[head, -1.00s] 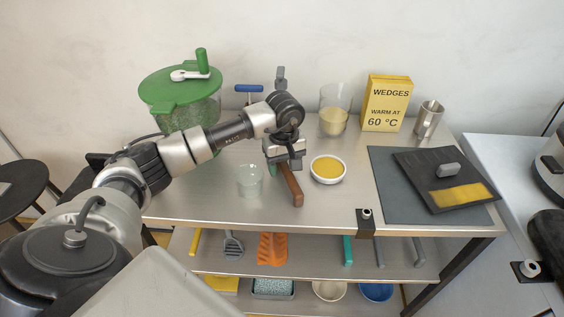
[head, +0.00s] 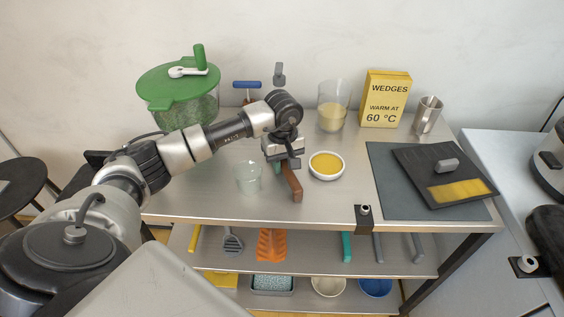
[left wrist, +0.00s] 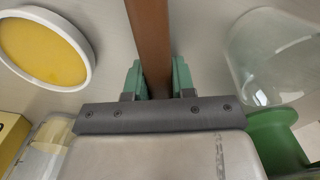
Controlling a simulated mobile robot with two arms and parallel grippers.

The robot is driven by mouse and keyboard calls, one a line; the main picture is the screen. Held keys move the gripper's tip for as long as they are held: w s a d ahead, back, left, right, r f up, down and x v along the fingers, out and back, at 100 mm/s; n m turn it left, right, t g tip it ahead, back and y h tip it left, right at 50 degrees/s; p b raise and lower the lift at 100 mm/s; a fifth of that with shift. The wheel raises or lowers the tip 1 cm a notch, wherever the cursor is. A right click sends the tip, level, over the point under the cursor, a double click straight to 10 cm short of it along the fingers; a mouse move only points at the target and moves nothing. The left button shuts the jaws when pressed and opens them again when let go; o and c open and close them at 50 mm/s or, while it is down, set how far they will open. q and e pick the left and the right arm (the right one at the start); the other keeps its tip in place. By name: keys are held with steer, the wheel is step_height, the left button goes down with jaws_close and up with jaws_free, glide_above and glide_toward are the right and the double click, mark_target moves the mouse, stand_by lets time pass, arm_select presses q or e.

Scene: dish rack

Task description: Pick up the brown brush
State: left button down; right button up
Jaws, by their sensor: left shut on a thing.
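The brown brush (head: 293,184) shows in the head view as a brown handle on the metal table, its near end toward the table's front edge. Its far part is hidden under my gripper. My left gripper (head: 286,163) is over it from above. In the left wrist view the brown handle (left wrist: 149,40) runs between the green fingertips (left wrist: 158,80) of my left gripper, which is shut on it. I cannot tell whether the brush is clear of the tabletop. My right gripper is not in view.
A clear glass (head: 248,178) stands close left of the brush, and a white bowl of yellow stuff (head: 326,165) close right. Behind are a green-lidded spinner (head: 178,85), a beaker (head: 333,105) and a yellow box (head: 386,98). A dark mat (head: 385,192) lies at right.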

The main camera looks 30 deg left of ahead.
arm_select(q)
steer(key=r, duration=0.3)
steer(key=r+b, duration=0.1)
steer(key=shift+w+d+r, duration=0.1)
steer(key=shift+d+r, duration=0.05)
steer(key=shift+d, duration=0.2)
steer(key=w+d+r+b, duration=0.1)
steer(key=w+d+r, duration=0.1)
steer(key=d+r, duration=0.4)
steer(key=d, duration=0.4)
steer(key=shift+w+d+r, duration=0.2)
steer(key=shift+d+r, duration=0.1)
steer(key=shift+d, duration=0.1)
steer(key=c, duration=1.5)
jaws_free()
steer(key=shift+c, duration=1.3)
